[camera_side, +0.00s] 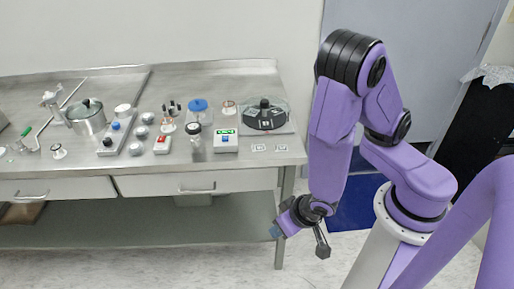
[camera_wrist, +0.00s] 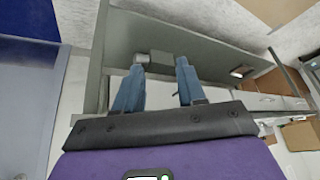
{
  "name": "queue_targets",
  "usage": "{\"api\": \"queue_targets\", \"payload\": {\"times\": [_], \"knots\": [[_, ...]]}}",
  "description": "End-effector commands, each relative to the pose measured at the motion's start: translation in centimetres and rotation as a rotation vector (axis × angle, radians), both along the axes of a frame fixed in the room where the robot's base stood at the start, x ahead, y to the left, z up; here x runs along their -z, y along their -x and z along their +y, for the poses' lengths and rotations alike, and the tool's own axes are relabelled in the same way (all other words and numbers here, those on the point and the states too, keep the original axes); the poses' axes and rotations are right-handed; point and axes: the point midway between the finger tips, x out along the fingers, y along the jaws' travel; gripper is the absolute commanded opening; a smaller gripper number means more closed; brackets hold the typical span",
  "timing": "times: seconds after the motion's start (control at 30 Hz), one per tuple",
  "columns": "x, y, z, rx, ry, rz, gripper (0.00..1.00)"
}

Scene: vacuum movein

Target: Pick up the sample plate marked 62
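Two small pale square plates lie flat on the steel bench near its front right corner: a left plate (camera_side: 258,148) and a right plate (camera_side: 282,148). Their markings are too small to read, so I cannot tell which is 62. My gripper (camera_side: 276,232) hangs below bench-top height, in front of the bench's right end, well apart from both plates. In the wrist view my gripper (camera_wrist: 160,66) shows two blue fingers spread apart, with nothing held between them. I cannot make out the plates in the wrist view.
The steel bench (camera_side: 222,178) has drawers and a lower shelf. Behind the plates stands a round dark device with a clear cover (camera_side: 265,115).

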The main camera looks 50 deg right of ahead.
Motion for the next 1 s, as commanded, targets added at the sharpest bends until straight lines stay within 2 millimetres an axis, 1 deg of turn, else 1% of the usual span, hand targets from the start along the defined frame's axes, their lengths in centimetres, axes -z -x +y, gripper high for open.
{"api": "queue_targets", "payload": {"times": [0.03,0.07,0.17,0.2,0.3,0.43,0.53,0.67,0.77,1.0], "knots": [[0.6,-0.9,-1.5,0.047,0.047,-0.079,0.40],[0.6,-1.6,-2.3,0.075,0.069,-0.134,0.40],[0.1,-3.6,-5.0,0.154,0.141,-0.330,0.40],[-0.4,-4.4,-6.0,0.174,0.169,-0.410,0.40],[-2.0,-5.8,-8.0,0.205,0.227,-0.595,0.40],[-4.2,-6.7,-9.5,0.212,0.277,-0.772,0.40],[-5.1,-7.0,-9.9,0.212,0.294,-0.845,0.40],[-5.4,-7.6,-10.3,0.215,0.302,-0.872,0.40],[-5.2,-8.6,-10.8,0.219,0.303,-0.870,0.40],[-4.5,-11.8,-12.3,0.222,0.301,-0.869,0.40]]}}
